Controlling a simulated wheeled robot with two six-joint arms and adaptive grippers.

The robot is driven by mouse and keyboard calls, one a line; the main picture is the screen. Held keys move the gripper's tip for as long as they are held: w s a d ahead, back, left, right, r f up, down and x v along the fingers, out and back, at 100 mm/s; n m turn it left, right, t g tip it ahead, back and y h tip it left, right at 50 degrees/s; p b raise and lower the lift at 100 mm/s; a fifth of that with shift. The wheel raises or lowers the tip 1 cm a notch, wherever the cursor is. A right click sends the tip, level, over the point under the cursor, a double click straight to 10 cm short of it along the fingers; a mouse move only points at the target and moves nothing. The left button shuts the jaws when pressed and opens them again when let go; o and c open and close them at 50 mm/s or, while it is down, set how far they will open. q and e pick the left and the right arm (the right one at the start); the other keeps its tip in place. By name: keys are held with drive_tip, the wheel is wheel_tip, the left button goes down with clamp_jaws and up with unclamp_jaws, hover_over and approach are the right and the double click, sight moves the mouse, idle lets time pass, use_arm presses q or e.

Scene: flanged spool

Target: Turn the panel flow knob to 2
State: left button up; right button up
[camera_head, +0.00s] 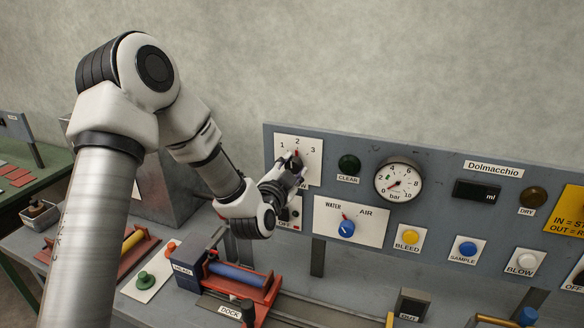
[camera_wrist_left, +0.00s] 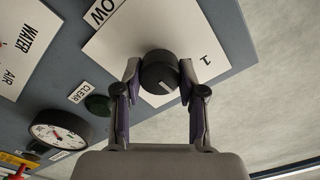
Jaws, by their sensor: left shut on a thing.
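The flow knob (camera_head: 296,157) is a dark round knob on a white plate (camera_head: 317,172) at the upper left of the grey panel. The plate is marked 1, 2 and 3, and a red mark at the knob's top points near the 2. In the left wrist view the black knob (camera_wrist_left: 158,73) sits between the fingers, with the 1 beside it; the 2 and 3 are hidden there. My left gripper (camera_head: 289,169) is shut on the knob, one finger on each side. It covers part of the plate and its label. My right gripper is not in view.
The panel (camera_head: 380,165) also carries a green CLEAR lamp (camera_head: 349,164), a bar gauge (camera_head: 399,180), a blue WATER/AIR knob (camera_head: 346,228) close below right, and several push buttons. A red dock with a blue cylinder (camera_head: 237,275) stands on the bench below my left arm.

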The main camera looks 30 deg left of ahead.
use_arm(q)
drive_tip(key=shift+r+m, duration=0.15)
drive_tip(key=shift+m, duration=0.15)
drive_tip(key=o, duration=1.1)
drive_tip(key=shift+w+a, duration=0.1)
drive_tip(key=shift+o, duration=0.2)
drive_tip(key=shift+w+a+f, duration=0.1)
drive_tip(key=shift+w+f, duration=0.1)
drive_tip(key=shift+f, duration=0.05)
drive_tip(key=v, duration=0.7)
drive_tip(key=shift+s, duration=0.25)
